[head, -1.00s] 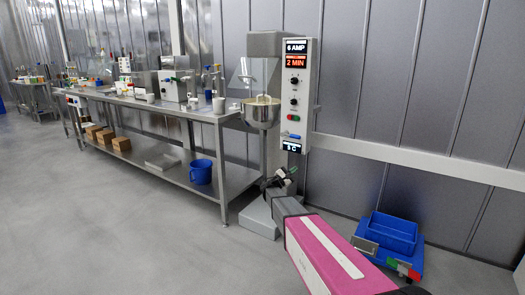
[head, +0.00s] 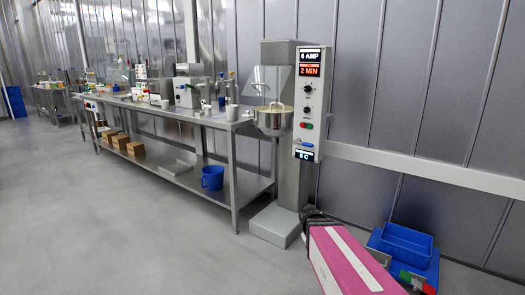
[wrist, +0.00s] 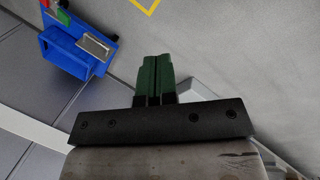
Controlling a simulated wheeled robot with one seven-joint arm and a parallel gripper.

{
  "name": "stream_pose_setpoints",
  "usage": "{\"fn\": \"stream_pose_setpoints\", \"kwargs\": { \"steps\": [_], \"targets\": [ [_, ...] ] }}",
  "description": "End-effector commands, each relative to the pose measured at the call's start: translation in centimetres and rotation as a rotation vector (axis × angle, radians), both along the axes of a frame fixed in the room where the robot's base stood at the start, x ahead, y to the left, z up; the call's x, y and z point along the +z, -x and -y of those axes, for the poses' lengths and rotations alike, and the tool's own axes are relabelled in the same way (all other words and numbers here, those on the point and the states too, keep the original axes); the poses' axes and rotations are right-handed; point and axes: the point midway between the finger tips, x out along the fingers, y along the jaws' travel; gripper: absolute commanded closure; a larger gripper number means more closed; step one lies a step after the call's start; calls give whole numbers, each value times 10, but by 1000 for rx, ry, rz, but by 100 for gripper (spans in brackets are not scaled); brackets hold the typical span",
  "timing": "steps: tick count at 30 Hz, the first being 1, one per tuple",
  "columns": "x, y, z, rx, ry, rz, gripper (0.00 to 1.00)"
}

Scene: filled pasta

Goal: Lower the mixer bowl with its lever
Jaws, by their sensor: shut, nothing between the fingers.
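The mixer (head: 277,90) stands against the wall, to the right of the steel bench. Its metal bowl (head: 273,122) hangs at the column's front, under a clear guard, with pale contents inside. A small blue part (head: 305,145) sits low on the control panel; I cannot tell whether it is the bowl lever. My gripper (wrist: 155,80) shows in the wrist view with its green fingers together and empty, pointing down over the floor. In the head view the fingers cannot be made out; my pink arm ends low, just right of the mixer's base (head: 275,225).
A blue crate (head: 406,243) on a blue base stands on the floor at right; it also shows in the wrist view (wrist: 65,55). The long steel bench (head: 180,115) runs left, with a blue bucket (head: 212,178) on its lower shelf. The floor at left is clear.

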Motion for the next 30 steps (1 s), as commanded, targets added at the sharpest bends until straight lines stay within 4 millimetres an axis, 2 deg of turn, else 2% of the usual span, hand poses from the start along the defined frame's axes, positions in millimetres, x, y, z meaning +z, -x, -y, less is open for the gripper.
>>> {"fn": "stream_pose_setpoints", "kwargs": {
  "steps": [1,3,7,12,30],
  "targets": [
    [3,19,-8,-38,-65,4,100],
    [4,32,-19,-88,-148,8,100],
    [7,46,-33,-146,-247,11,100],
    [7,49,-38,-169,-284,12,100],
    [7,48,-38,-166,-282,12,100]
  ]
}}
